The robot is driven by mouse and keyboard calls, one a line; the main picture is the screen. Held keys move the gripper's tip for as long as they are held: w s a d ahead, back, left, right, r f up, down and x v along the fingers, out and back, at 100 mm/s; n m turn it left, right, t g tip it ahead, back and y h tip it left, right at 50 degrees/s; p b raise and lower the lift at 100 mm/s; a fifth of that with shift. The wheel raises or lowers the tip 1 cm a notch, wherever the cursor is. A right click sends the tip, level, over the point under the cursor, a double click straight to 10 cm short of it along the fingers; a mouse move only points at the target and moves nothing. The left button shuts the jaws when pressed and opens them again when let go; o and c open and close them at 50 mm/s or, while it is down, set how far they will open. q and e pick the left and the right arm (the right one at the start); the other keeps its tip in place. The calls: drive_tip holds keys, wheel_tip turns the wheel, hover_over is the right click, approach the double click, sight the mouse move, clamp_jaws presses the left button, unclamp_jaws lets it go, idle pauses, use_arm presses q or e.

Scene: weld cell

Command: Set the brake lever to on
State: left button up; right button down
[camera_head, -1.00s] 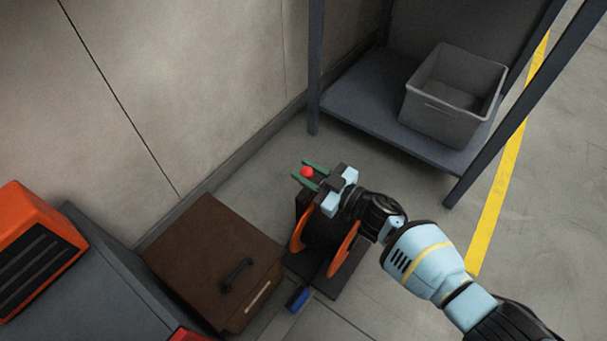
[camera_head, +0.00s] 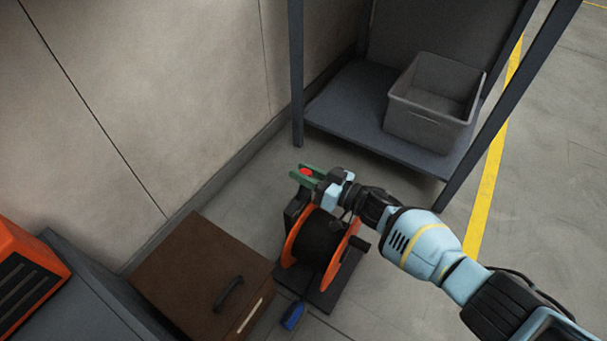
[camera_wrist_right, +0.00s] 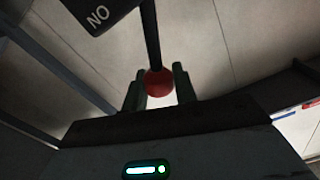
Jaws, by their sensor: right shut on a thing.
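The brake lever's red ball knob (camera_head: 306,172) sits between the green fingers of my right gripper (camera_head: 305,174), which is shut on it. In the right wrist view the knob (camera_wrist_right: 159,83) is between the fingertips. A thin black lever rod (camera_wrist_right: 150,35) runs from it past a black block (camera_wrist_right: 97,14) marked with letters that read "ON" upside down. In the head view the lever is by the back left of a cable reel (camera_head: 322,240) with orange flanges; its rod is hidden there. My left gripper is not in view.
A brown box (camera_head: 195,265) with a black handle stands left of the reel. A small blue object (camera_head: 292,315) lies on the floor in front. Behind is a shelf (camera_head: 375,135) holding a grey crate (camera_head: 430,125). A wall (camera_head: 170,100) runs along the left. Floor right of the arm is clear.

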drive_tip(key=shift+d+f, duration=0.2)
drive_tip(key=c, duration=1.2)
unclamp_jaws()
drive_tip(key=shift+w, duration=0.1)
drive_tip(key=shift+o, duration=0.4)
drive_tip(key=shift+a, duration=0.1)
drive_tip(key=p+v, duration=0.3)
drive_tip(key=v, duration=0.5)
drive_tip(key=shift+a, duration=0.1)
